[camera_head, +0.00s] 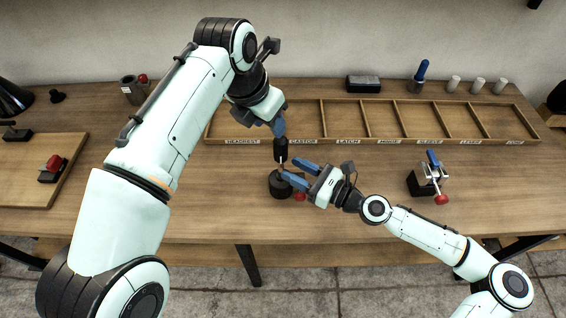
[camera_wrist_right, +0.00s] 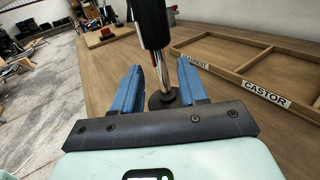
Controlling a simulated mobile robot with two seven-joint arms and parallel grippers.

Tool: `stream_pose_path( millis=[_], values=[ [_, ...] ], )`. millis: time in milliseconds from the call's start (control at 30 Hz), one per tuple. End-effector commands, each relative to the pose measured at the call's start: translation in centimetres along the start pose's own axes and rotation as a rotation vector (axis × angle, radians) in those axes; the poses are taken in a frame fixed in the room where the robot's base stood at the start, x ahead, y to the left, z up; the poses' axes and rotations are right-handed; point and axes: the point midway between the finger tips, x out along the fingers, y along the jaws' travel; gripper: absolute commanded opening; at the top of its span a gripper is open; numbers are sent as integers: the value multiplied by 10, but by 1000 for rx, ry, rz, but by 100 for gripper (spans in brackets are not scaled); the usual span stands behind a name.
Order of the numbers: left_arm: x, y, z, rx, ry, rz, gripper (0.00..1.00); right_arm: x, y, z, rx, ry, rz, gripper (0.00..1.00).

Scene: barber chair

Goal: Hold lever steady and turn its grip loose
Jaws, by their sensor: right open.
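The lever stands upright on the wooden bench, with a black grip (camera_head: 281,150) at the top of a thin metal shaft (camera_head: 281,166). Its foot is in a round black base (camera_head: 278,189). In the right wrist view the grip (camera_wrist_right: 151,22) is at the top and the shaft (camera_wrist_right: 166,72) runs down into the base (camera_wrist_right: 163,101). My right gripper (camera_head: 289,169) is open, with its blue fingers on either side of the shaft, seemingly apart from it. My left gripper (camera_head: 278,126) is above, at the grip's top end; the view hides whether it is closed.
A shallow wooden tray (camera_head: 340,141) with labelled compartments lies behind the lever. A clamp with a red tip (camera_head: 428,178) stands at the right. A wooden board (camera_head: 28,190) with a red-topped item is at the left. A small red item (camera_head: 299,197) lies near the base.

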Motion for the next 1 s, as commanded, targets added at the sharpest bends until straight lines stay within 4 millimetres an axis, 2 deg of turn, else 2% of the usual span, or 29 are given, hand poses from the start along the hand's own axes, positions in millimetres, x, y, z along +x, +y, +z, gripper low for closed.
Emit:
stream_pose_path(
  millis=[100,300,667,700,767,800,833,1000],
  values=[
    [0,0,0,0,0,0,43,22,1,0,-2,0,3,42],
    [0,0,0,0,0,0,43,42,0,0,-2,0,0,42],
    [0,0,0,0,0,0,43,48,0,0,-1,1,0,42],
    [0,0,0,0,0,0,43,48,0,0,-1,1,0,39],
    [0,0,0,0,0,0,43,48,0,0,-1,1,0,20],
    [0,0,0,0,0,0,43,48,0,0,-1,1,0,7],
    [0,0,0,0,0,0,43,48,0,0,-1,1,0,0],
    [0,0,0,0,0,0,43,48,0,0,-1,1,-1,0]
  ],
)
